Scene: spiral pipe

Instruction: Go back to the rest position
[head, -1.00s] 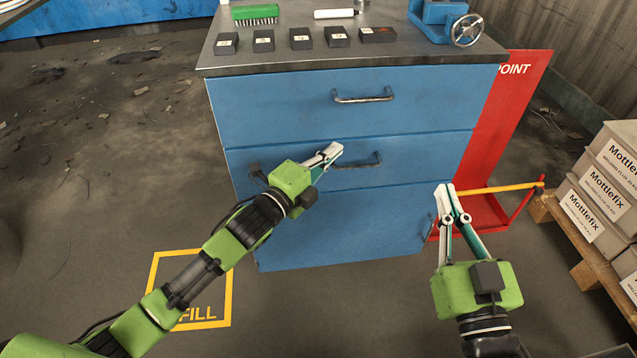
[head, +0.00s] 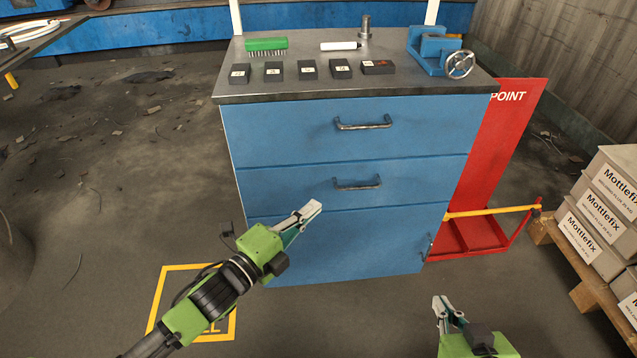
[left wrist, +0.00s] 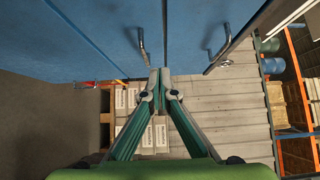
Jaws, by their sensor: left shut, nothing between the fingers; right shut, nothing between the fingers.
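My left gripper (head: 311,212) is shut and empty, in front of the lower part of the blue drawer cabinet (head: 300,150). In the left wrist view its fingertips (left wrist: 160,74) meet with nothing between them, and blue cabinet fronts (left wrist: 110,25) with handles show beyond. My right gripper (head: 441,305) is shut and empty, low at the right in the head view, in front of the cabinet and apart from it. Its wrist is partly cut off by the bottom edge.
On the cabinet top stand a green brush (head: 266,44), a white marker (head: 340,46), several dark blocks (head: 308,69) and a blue vise (head: 432,48). A red stand with a yellow bar (head: 490,213) and a pallet of Mottlefix boxes (head: 602,215) are at the right.

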